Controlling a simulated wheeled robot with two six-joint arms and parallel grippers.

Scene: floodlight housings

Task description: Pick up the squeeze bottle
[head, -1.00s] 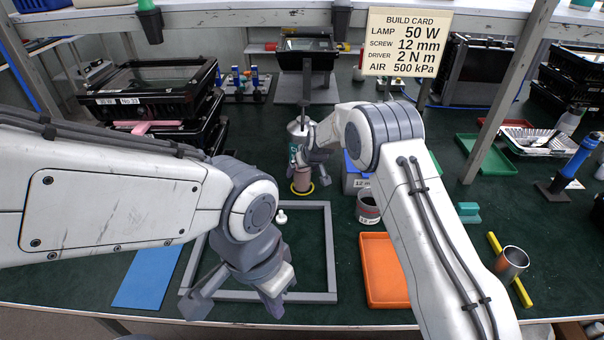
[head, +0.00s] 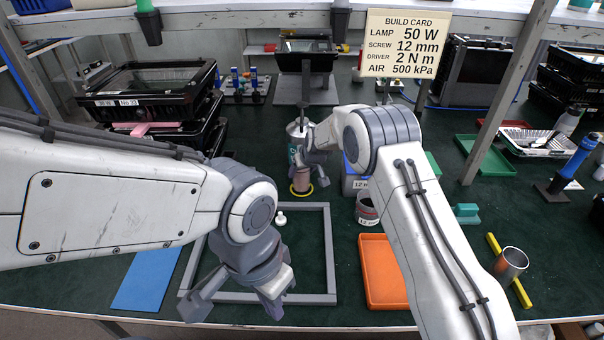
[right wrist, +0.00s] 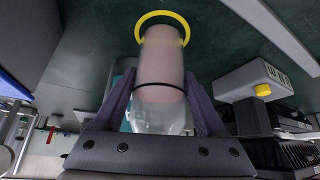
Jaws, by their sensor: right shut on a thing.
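The squeeze bottle (head: 300,181) is pinkish with a clear upper part. In the head view it is upright, with its base at a yellow ring (head: 301,193). My right gripper (head: 306,160) is shut on it. In the right wrist view the bottle (right wrist: 161,75) sits between the two fingers (right wrist: 160,103), with a dark band around it and the yellow ring (right wrist: 144,20) at its far end. I cannot tell whether its base touches the bench. My left gripper (head: 238,302) is open and empty above the near side of a grey frame.
The grey frame (head: 331,250) lies in front of the bottle, with a small white item (head: 281,218) inside. A labelled tin (head: 367,209) and an orange tray (head: 381,285) are to the right. A blue mat (head: 146,280) lies left. Stacked black housings (head: 150,85) stand at back left.

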